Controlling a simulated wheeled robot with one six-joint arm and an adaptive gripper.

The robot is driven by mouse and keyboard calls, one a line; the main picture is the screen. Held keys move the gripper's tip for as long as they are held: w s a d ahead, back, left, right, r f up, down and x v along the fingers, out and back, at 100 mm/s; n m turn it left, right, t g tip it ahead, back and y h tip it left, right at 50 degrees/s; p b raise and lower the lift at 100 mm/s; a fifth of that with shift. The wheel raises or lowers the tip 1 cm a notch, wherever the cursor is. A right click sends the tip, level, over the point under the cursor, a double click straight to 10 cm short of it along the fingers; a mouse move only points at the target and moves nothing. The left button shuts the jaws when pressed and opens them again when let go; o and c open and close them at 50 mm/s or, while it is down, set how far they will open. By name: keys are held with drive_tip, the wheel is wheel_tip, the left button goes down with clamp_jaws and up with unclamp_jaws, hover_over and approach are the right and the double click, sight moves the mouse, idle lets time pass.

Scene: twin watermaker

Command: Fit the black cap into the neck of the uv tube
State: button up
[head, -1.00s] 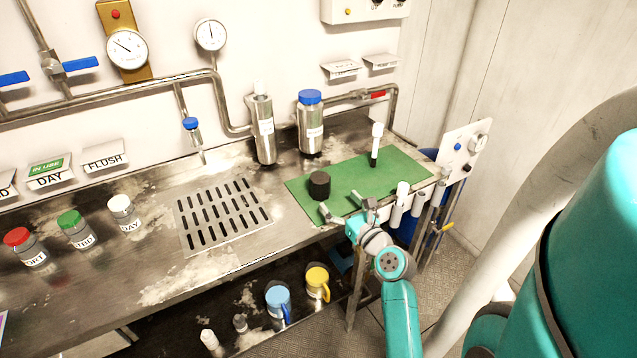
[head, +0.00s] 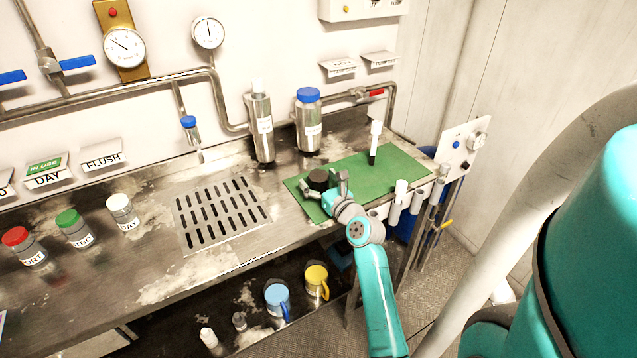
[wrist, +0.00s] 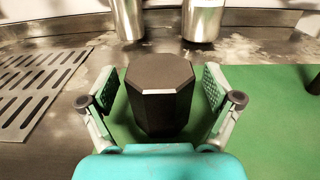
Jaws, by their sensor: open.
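The black cap (head: 318,176), a dark faceted block, stands upright on the green mat. My gripper (head: 326,187) is open, with one finger on each side of the cap. In the wrist view the black cap (wrist: 160,95) sits between the open fingers, with a gap showing on both sides. A slim steel cylinder with a white top (head: 262,127) and a wider steel cylinder with a blue lid (head: 309,125) stand behind the mat. I cannot tell for sure which is the uv tube; their labels are too small to read.
The green mat (head: 400,160) also holds an upright white-and-black stick (head: 375,143). A slotted drain plate (head: 222,215) lies left of the mat. White holders (head: 400,192) line the bench's front edge. Pipes run along the back wall.

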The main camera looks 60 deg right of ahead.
sight(319, 175)
drive_tip(key=c, duration=1.2)
drive_tip(key=shift+c, duration=0.2)
wheel_tip(319, 175, up, 10)
drive_tip(key=shift+r, duration=0.1)
